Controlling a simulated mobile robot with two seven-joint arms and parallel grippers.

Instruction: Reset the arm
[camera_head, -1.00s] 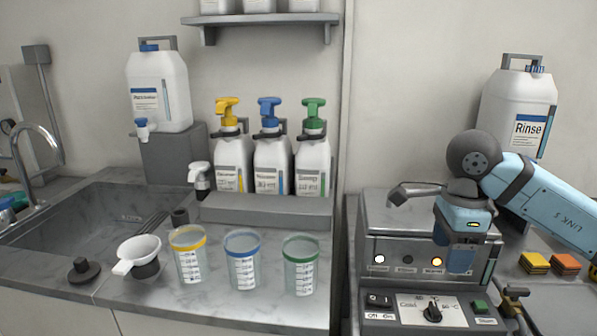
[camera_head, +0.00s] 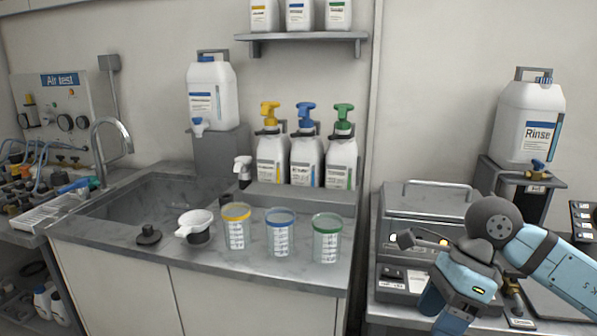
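My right arm comes in from the right edge with blue links and a grey joint. Its blue end part (camera_head: 465,285) is in front of the grey box-shaped machine (camera_head: 425,200) on the right counter and hides part of the machine's front panel. The gripper fingers cannot be made out clearly, so whether they are open or shut does not show. My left arm and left gripper are not in view.
A sink (camera_head: 150,200) is at left, with a white funnel (camera_head: 196,222) and three measuring cups, yellow (camera_head: 237,228), blue (camera_head: 281,234) and green (camera_head: 327,240), on the counter. Three pump bottles (camera_head: 305,155) stand behind. A Rinse canister (camera_head: 527,122) stands at right.

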